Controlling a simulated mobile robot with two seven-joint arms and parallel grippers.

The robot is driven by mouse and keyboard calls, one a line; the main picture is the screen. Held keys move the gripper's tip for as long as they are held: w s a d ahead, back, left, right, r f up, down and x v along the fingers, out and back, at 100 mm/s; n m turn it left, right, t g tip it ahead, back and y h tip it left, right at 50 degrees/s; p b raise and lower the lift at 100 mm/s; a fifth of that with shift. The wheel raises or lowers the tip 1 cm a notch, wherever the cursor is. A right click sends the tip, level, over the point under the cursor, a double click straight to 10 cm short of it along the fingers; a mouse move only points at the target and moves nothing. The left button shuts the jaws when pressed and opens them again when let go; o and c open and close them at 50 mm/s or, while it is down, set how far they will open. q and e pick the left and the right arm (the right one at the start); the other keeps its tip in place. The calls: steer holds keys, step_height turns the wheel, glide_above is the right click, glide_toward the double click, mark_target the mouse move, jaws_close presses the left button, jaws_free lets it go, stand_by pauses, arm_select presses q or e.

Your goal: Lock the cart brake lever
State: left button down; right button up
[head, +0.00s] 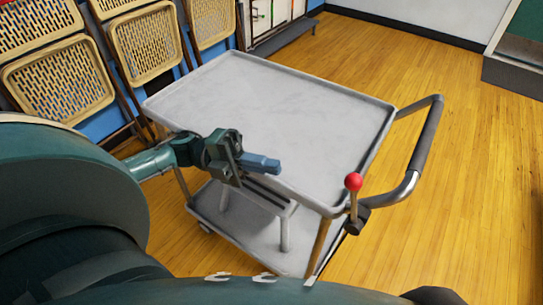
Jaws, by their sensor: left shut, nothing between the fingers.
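The cart (270,95) stands in the middle of the head view with a bare grey top tray and a lower shelf. The brake lever (353,188) is a short metal stem with a red ball knob at the cart's near right corner, by the handle. It stands about upright. My left gripper (277,165) is shut and empty, over the near edge of the top tray. It is left of the red knob and apart from it. My right gripper is not in view.
A dark-gripped push handle (427,135) sticks out from the cart's right side. A small stool-like item (284,232) shows at the lower shelf. Folding chairs (60,80) line the left wall. The wooden floor (460,190) to the right is clear.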

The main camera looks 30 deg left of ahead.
arm_select(q)
steer(key=p, duration=0.2)
glide_toward(352, 204)
steer(key=w+d+r, duration=0.1)
steer(key=d+r, duration=0.2)
steer(key=r, duration=0.3)
steer(key=shift+w+d+f, duration=0.15)
steer(key=shift+w+d, duration=0.1)
steer(key=shift+d, duration=0.35)
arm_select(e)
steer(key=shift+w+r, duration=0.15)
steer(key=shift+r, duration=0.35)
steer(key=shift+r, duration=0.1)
